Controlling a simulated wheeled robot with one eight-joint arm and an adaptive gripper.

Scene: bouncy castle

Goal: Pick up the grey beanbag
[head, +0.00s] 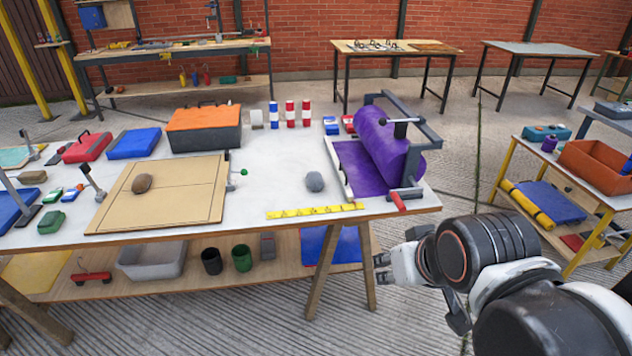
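A small rounded grey object (314,181), which looks like the grey beanbag, lies on the white top of the workbench (285,165). It is right of the tan board and left of the purple roll, with bare tabletop around it. My gripper (382,268) is in front of the bench's right end, lower and to the right of the beanbag, pointing left. Its two small fingertips show a gap with nothing between them. It is well apart from the beanbag and touches nothing that I can see.
A yellow measuring strip (315,211) lies along the front edge before the beanbag. A purple roll (385,140) on a metal frame with a red handle (397,201) stands right. A brown lump (141,183) sits on the tan board (185,190). An orange-lidded box (204,128) stands behind.

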